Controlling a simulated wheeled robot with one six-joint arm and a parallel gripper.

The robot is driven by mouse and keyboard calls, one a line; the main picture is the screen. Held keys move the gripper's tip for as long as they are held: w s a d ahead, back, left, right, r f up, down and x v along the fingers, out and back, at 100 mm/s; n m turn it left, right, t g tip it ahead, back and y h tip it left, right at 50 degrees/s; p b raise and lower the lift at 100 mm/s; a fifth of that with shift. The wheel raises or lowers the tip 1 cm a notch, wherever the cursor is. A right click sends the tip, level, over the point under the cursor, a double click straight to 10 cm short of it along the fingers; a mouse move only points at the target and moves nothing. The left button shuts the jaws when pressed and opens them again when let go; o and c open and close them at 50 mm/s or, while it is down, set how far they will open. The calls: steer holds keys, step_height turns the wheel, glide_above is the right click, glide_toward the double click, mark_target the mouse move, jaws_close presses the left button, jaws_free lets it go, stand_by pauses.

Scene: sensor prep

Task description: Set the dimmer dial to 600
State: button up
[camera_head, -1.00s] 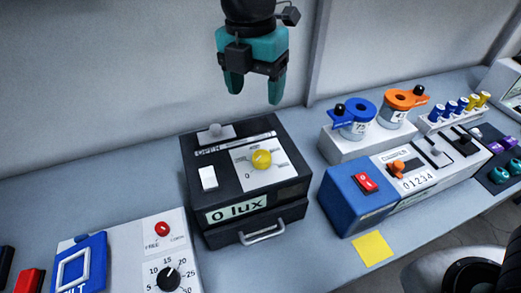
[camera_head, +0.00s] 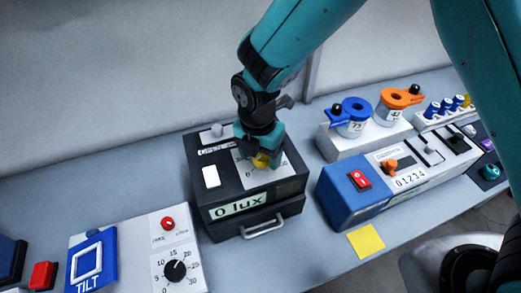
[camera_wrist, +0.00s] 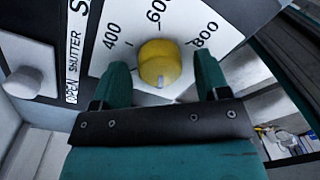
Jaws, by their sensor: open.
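The yellow dimmer dial (camera_head: 261,161) sits on a white scale plate on top of the black box (camera_head: 203,195). In the wrist view the dial (camera_wrist: 158,62) shows 400, 600 and 800 around its far side. A pale mark shows on its near edge, turned away from those numbers. The display (camera_head: 238,207) on the box front reads 0 lux. My gripper (camera_head: 260,153) is over the dial, pointing down. In the wrist view my gripper (camera_wrist: 160,64) is open, with one finger on each side of the dial and a gap visible at each side.
A grey shutter knob (camera_head: 217,130) and a white switch (camera_head: 211,176) are on the same box. To the right is a blue-ended unit (camera_head: 335,198) with a red switch; to the left is a white panel with a black knob (camera_head: 175,271). A yellow note (camera_head: 366,241) lies in front.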

steer(key=c, duration=0.9)
steer(key=shift+c, duration=0.2)
